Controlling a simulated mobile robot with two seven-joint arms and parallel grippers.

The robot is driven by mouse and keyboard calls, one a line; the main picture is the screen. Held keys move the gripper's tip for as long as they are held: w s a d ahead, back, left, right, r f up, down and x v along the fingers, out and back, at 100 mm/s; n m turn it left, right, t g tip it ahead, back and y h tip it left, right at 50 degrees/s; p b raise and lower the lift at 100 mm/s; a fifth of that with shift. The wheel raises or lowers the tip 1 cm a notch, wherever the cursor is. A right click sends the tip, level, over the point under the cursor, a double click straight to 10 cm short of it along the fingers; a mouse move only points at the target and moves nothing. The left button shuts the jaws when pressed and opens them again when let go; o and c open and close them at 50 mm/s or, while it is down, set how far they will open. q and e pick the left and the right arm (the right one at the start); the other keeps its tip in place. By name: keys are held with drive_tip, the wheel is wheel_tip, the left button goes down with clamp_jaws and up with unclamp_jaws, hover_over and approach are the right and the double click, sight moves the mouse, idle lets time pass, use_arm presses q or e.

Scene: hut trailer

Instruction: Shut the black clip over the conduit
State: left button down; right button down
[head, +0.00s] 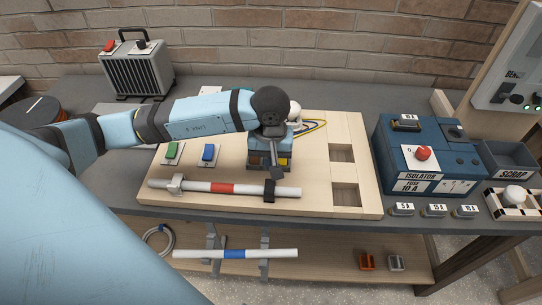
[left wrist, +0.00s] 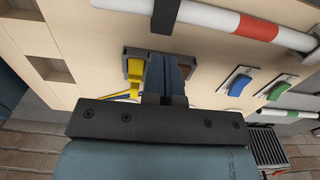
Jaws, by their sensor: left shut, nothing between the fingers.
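The white conduit (head: 236,188) with a red band lies along the front of the light wooden board (head: 355,207). The black clip (head: 269,191) is around it near its right end. In the left wrist view the black clip (left wrist: 165,14) crosses over the conduit (left wrist: 207,16) as a dark band and looks closed. A grey clip (head: 176,183) is at the conduit's left end. My left gripper (head: 278,174) is shut and empty, just behind the black clip and apart from it; its fingers also show in the left wrist view (left wrist: 167,72). My right gripper is out of view.
Green (head: 172,152) and blue (head: 208,153) switches are on the board, left of my gripper. A box with a yellow part (head: 285,162) is partly hidden behind the gripper. The isolator (head: 427,157) stands right. Another conduit (head: 200,254) lies on the lower shelf.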

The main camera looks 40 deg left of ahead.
use_arm(q)
drive_tip(key=r, duration=0.2)
drive_tip(key=r+p, duration=0.1)
drive_tip(key=shift+w+a+r, duration=0.2)
drive_tip(key=shift+w+r, duration=0.05)
drive_tip(key=shift+w, duration=0.05)
idle(0.5)
drive_tip(key=shift+s+d+b, duration=0.25)
drive_tip(key=shift+s+d, duration=0.3)
drive_tip(key=shift+s, duration=0.35)
drive_tip(key=shift+s+d+b, duration=0.25)
drive_tip(key=shift+s+d, duration=0.3)
drive_tip(key=shift+s, duration=0.35)
drive_tip(key=shift+r+p, duration=0.75)
drive_tip(key=shift+r, duration=2.25)
